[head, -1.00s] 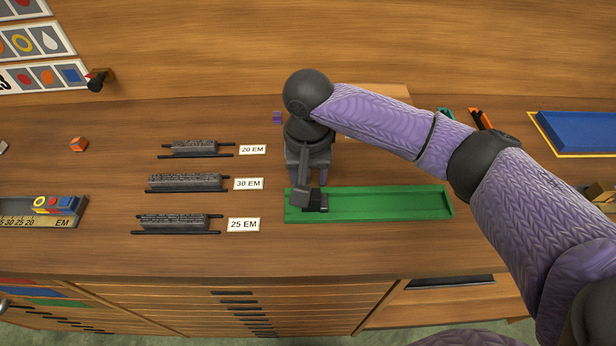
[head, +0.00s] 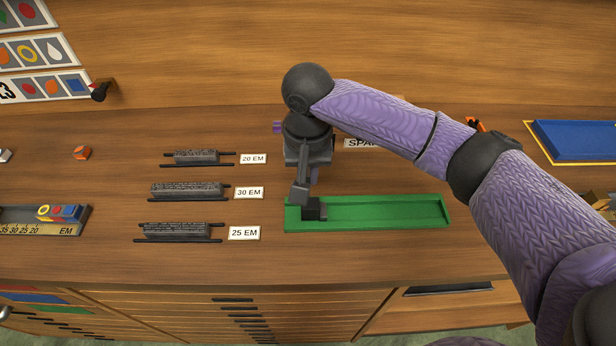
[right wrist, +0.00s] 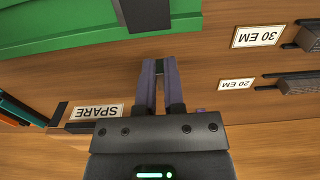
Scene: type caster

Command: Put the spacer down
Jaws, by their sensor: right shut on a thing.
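My right gripper (head: 314,180) points down over the bench at the back edge of the green tray's left end. In the right wrist view its two purple fingers (right wrist: 159,68) are close together with a narrow gap. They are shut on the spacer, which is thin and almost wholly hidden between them. A dark block (head: 314,209) lies in the left end of the green tray (head: 390,213); it also shows in the right wrist view (right wrist: 147,12), apart from the fingertips. My left gripper is not in view.
A SPARE label (right wrist: 96,112) stands behind the tray, partly covered by my right arm in the head view. Dark type blocks on rails stand left of the tray beside labels 20 EM (head: 253,158), 30 EM (head: 249,193) and 25 EM (head: 244,233). A blue tray (head: 575,140) is at right.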

